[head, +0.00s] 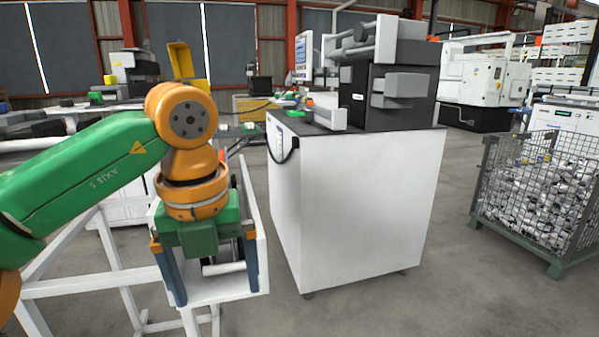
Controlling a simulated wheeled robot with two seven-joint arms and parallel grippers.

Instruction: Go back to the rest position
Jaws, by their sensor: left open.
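My left gripper (212,270) hangs at the end of my green and orange left arm, pointing down at the lower left. Its two blue-grey fingers are apart, so it is open. It is over or in front of a white tray-like channel (258,248) on a white frame; I cannot tell whether the fingers touch it. A dark part with a light bar shows between the fingers, partly hidden by the gripper. My right gripper is not in view.
A white cabinet (355,205) with a black and grey machine (395,95) on top stands right of the gripper. A wire mesh crate (535,190) full of metal parts stands at the right. White frame bars (90,287) run under my left arm. Floor between cabinet and crate is clear.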

